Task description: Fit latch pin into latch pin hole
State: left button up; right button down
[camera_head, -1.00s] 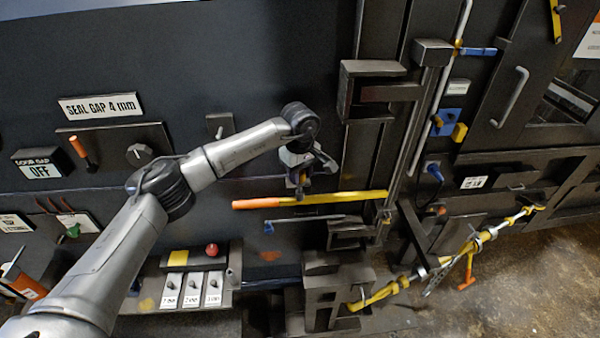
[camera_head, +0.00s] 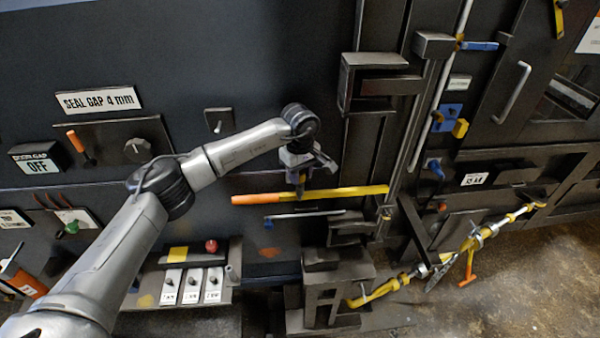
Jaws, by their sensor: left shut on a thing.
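My left gripper (camera_head: 300,184) points down in front of the dark machine face, near the middle of the view. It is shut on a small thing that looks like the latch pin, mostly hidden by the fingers. The fingertips overlap the yellow bar (camera_head: 350,192) with its orange grip (camera_head: 255,199); I cannot tell whether they touch it. I cannot make out the latch pin hole. Dark brackets stand to the right, an upper one (camera_head: 348,80) and a lower one (camera_head: 345,232). My right gripper is not in view.
A thin grey rod (camera_head: 308,214) lies below the yellow bar. A blocky dark frame (camera_head: 335,265) stands under it. A yellow-and-silver linkage (camera_head: 470,245) runs at the lower right. Switches and a red button (camera_head: 211,246) sit at the lower left. Open floor (camera_head: 530,280) shows at the right.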

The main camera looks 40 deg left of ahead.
pick_arm(q)
jog(key=shift+f+b, duration=0.3)
jog(key=shift+f, duration=0.3)
dwell(0.3)
jog(key=o, duration=1)
jog(key=shift+c, duration=0.2)
jog(key=shift+r, duration=0.1)
jog(key=shift+r+p, duration=0.8)
jog(key=shift+r, duration=0.45)
jog(key=shift+r+p, duration=1.3)
jog(key=shift+r, duration=0.9)
